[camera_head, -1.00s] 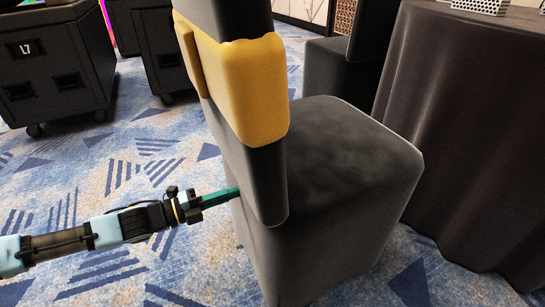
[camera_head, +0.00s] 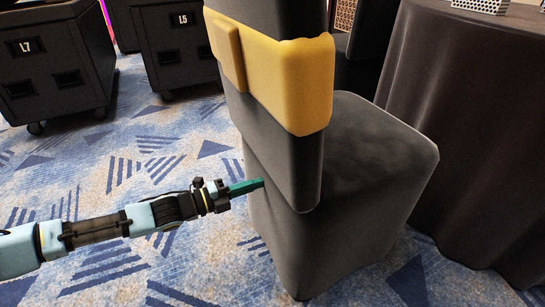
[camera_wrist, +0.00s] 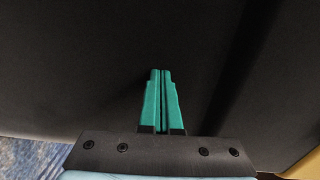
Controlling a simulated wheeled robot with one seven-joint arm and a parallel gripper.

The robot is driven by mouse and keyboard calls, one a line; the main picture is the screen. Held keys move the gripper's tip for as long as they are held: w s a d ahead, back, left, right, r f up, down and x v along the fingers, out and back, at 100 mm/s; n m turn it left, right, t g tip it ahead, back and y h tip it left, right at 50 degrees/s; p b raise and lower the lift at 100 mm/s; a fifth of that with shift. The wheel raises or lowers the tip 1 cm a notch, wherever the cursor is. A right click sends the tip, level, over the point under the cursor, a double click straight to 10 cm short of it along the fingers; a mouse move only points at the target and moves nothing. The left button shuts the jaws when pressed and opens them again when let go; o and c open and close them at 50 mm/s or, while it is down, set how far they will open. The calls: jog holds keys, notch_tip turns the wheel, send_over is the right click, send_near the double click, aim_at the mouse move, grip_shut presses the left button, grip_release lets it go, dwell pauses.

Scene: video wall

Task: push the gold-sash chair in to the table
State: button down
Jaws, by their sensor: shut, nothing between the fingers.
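The gold-sash chair (camera_head: 370,150) is dark grey with a gold band (camera_head: 300,85) around its back. It stands upright in the middle of the head view, its seat facing the table (camera_head: 455,120) on the right, which has a dark cloth to the floor. A narrow strip of floor shows between chair and cloth low down. My gripper (camera_head: 262,182) is shut, its green fingers at the lower part of the chair's back. In the wrist view the shut fingers (camera_wrist: 161,75) point at the dark chair surface (camera_wrist: 80,60); whether they touch it I cannot tell.
Black wheeled cases labelled L7 (camera_head: 45,70) and L5 (camera_head: 175,45) stand at the back left. Another dark chair (camera_head: 355,72) is partly hidden behind the gold-sash chair. Patterned blue carpet (camera_head: 130,150) is clear on the left.

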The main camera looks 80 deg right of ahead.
jog(key=shift+x, duration=4.7)
jog(key=p+v, duration=0.4)
jog(key=v, duration=0.6)
jog(key=shift+w+a, duration=0.15)
jog(key=shift+w, duration=0.05)
